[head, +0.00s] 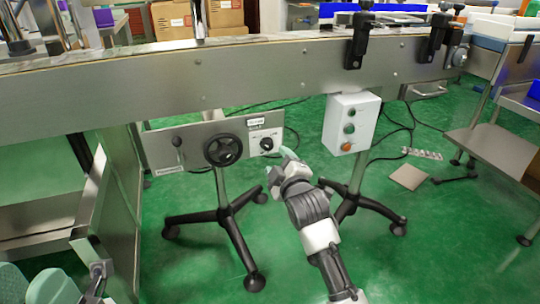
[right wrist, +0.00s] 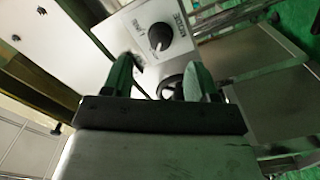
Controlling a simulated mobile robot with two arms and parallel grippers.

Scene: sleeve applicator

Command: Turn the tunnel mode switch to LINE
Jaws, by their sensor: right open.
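The tunnel mode switch (head: 267,143) is a black round knob on a white plate, at the right end of the grey panel under the conveyor. It also shows in the right wrist view (right wrist: 160,37), with small printed labels around it. I cannot tell its setting surely. My right gripper (head: 280,162) is just below and right of the switch in the head view. In the right wrist view its two green fingers (right wrist: 160,78) stand apart with the knob beyond them, not gripped. Pale green rounded pieces at the head view's bottom left may be my left gripper's fingers; their state is unclear.
A black handwheel (head: 223,149) is left of the switch on the same panel. A white control box (head: 351,122) with coloured buttons hangs to the right. The steel conveyor (head: 280,70) runs above. Black stand legs (head: 235,235) spread over the green floor.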

